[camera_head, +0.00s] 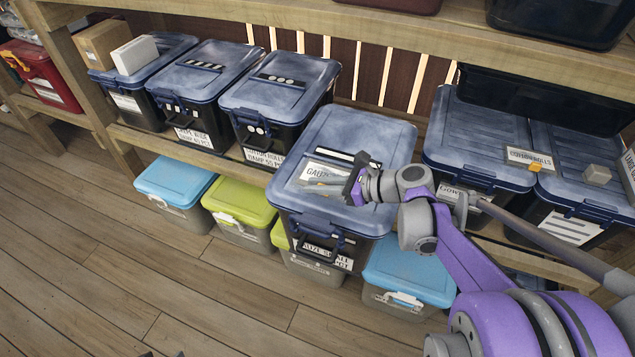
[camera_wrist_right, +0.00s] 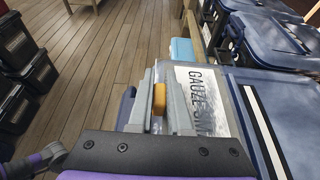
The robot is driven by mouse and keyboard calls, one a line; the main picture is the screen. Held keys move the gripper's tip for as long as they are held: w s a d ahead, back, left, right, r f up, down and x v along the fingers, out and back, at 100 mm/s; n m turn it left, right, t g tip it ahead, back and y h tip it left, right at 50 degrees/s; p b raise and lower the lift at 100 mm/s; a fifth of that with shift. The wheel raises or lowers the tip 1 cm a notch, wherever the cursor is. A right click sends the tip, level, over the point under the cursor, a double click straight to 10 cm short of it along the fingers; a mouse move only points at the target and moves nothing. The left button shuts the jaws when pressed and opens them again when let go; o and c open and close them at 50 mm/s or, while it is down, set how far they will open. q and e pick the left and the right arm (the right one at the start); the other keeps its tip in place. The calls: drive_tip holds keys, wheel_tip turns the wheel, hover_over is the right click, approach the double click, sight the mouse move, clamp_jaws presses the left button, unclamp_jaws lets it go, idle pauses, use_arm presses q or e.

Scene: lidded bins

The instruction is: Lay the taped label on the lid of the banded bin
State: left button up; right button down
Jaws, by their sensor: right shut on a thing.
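The banded bin (camera_head: 392,151) is dark with a blue lid and a black-and-white band across it. It stands out in front of the shelf, and its lid also shows in the right wrist view (camera_wrist_right: 300,118). My right gripper (camera_head: 355,185) is shut on a white label (camera_head: 322,173) reading "GAUZE SW…", over the front part of that lid. In the right wrist view the label (camera_wrist_right: 203,98) lies beside the fingers, with an orange piece (camera_wrist_right: 159,98) between them. I cannot tell whether the label touches the lid. Only dark tips, possibly my left gripper, show at the head view's bottom edge.
Blue-lidded bins (camera_head: 280,85) stand on the shelf to the left, more (camera_head: 480,140) to the right. Blue and green boxes (camera_head: 240,203) stand below. The wooden floor (camera_head: 120,280) is clear.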

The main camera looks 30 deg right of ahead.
drive_tip(key=shift+a+f, duration=0.1)
drive_tip(key=shift+a, duration=0.05)
drive_tip(key=shift+w+d+f+b, duration=0.45)
drive_tip(key=shift+d, duration=0.15)
drive_tip(key=shift+w+d+f+b, duration=0.85)
drive_tip(key=shift+w+d+f, duration=0.25)
drive_tip(key=shift+d, duration=0.2)
drive_tip(key=shift+w+f+b, duration=0.1)
drive_tip(key=shift+f+b, duration=0.7)
drive_tip(key=shift+f, duration=0.2)
drive_tip(key=shift+f+b, duration=0.3)
drive_tip(key=shift+f, duration=0.1)
drive_tip(key=c, duration=0.8)
unclamp_jaws()
drive_tip(key=shift+d, duration=0.1)
drive_tip(key=v, duration=1.1)
